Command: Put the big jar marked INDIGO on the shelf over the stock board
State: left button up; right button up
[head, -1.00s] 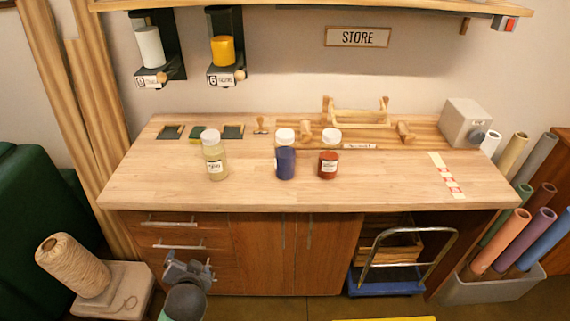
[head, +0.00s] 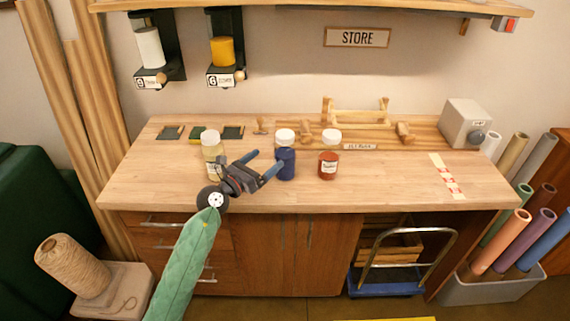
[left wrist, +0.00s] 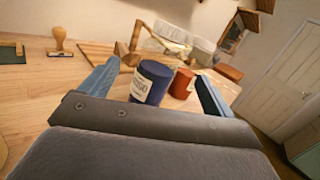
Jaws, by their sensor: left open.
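The dark blue jar (head: 286,164) with a white lid stands upright on the wooden worktop (head: 390,185), in the middle of three jars. In the left wrist view the blue jar (left wrist: 153,82) shows a pale label, partly readable as INDIGO. My left gripper (head: 266,161) is open, just left of the blue jar, its fingers pointing at it. In the left wrist view the jar appears between the two blue fingers, beyond the palm; I cannot tell whether they touch it. A long wooden shelf (head: 290,8) runs along the wall above. My right gripper is not in view.
A pale yellow jar (head: 211,147) stands behind my left gripper and a red-brown jar (head: 328,164) right of the blue one. A wooden rack (head: 357,115) and a grey box (head: 464,122) stand at the back. A STORE sign (head: 357,37) hangs under the shelf. The right worktop is mostly clear.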

aim_at(277, 155)
pick_arm(q)
jog(key=shift+w+d+f+m+g, duration=0.3)
jog(key=shift+w+f+m+g, duration=0.35)
jog(key=shift+m, duration=0.25)
jog(key=shift+w+d, duration=0.2)
jog(key=shift+p+x, duration=0.65)
jog(key=shift+x, duration=0.6)
jog(key=p+x, duration=0.2)
jog(key=x, duration=0.1)
jog(key=shift+d+r, duration=0.15)
jog(key=shift+d, duration=0.3)
jog(key=shift+w+d, duration=0.35)
jog(key=shift+w, duration=0.1)
jog(key=c, duration=1.7)
grip_shut()
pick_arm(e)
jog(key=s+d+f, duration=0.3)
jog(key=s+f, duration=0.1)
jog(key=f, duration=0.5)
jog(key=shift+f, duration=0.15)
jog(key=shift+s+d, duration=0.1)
